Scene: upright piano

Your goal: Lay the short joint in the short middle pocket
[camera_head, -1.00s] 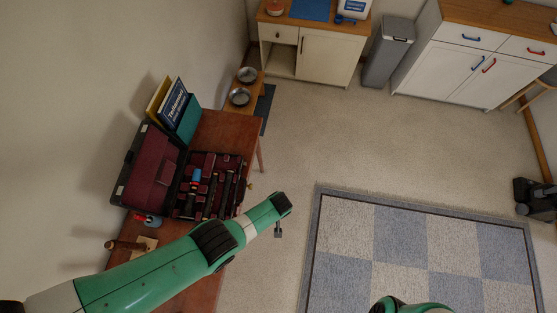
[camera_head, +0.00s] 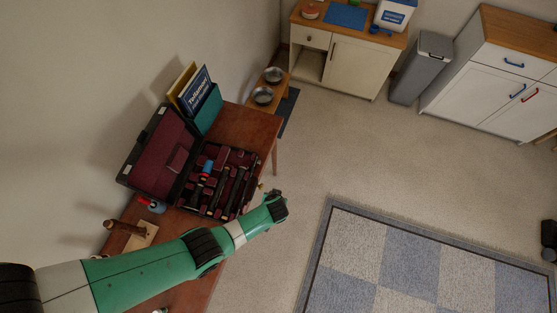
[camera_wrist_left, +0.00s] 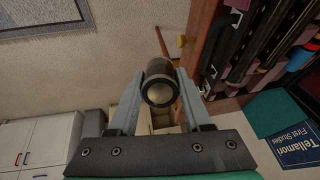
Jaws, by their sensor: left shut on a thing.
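The open instrument case (camera_head: 176,207) lies on the wooden table in the head view, with its dark red lined tray on the right and lid on the left. My left gripper (camera_wrist_left: 161,78) is shut on a short dark cylindrical joint (camera_wrist_left: 160,92), which points its pale round end at the wrist camera. The joint is held off the table's edge, beside the case, which shows in the wrist view (camera_wrist_left: 238,75). In the head view my left wrist hides the gripper and joint. I cannot tell which pocket is the short middle one. My right gripper is out of view.
Several dark parts and a blue item (camera_head: 207,168) are in the tray. A teal book box (camera_head: 207,110) stands behind the case. A wooden peg stand (camera_head: 135,236) and a red-and-blue item (camera_head: 150,204) are in front.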

